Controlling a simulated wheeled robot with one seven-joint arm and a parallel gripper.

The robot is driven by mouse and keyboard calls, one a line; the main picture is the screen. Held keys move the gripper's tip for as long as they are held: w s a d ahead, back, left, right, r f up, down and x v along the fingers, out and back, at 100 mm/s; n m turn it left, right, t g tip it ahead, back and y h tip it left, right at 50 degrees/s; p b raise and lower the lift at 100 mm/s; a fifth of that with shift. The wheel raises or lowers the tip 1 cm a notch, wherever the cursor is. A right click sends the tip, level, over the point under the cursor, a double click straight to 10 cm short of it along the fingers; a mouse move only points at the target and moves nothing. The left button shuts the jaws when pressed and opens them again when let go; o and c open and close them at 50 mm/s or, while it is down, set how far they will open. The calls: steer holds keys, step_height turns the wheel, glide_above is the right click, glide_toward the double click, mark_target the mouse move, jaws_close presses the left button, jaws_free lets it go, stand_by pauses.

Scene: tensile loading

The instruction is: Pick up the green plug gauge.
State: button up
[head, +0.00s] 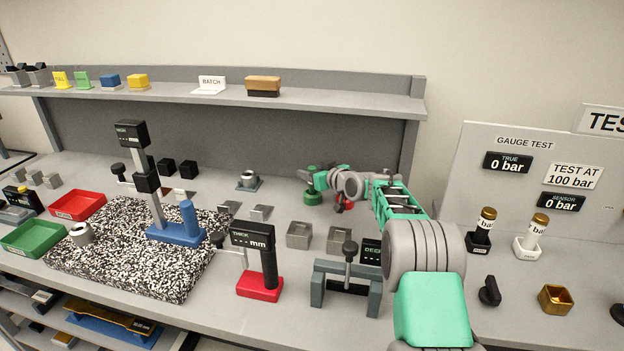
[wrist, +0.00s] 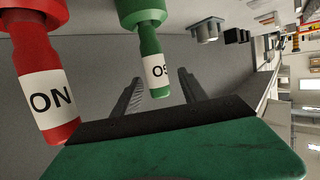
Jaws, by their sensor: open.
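The green plug gauge (wrist: 150,45) has a wide green head, a narrower neck and a white label with dark letters, partly readable. In the wrist view its narrow end shows between the two fingers of my gripper (wrist: 160,78), with a gap to each finger. My gripper is open and not touching it visibly. In the head view the green gauge (head: 313,198) stands on the bench at my gripper (head: 318,178), which partly hides it. How deep the gauge sits between the fingers I cannot tell.
Grey blocks (head: 299,235), a thickness gauge on a red base (head: 260,287) and a small round part on a holder (head: 248,181) stand nearby.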

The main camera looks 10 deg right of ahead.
steer(key=shift+w, duration=0.15)
jaws_close()
stand_by(0.4)
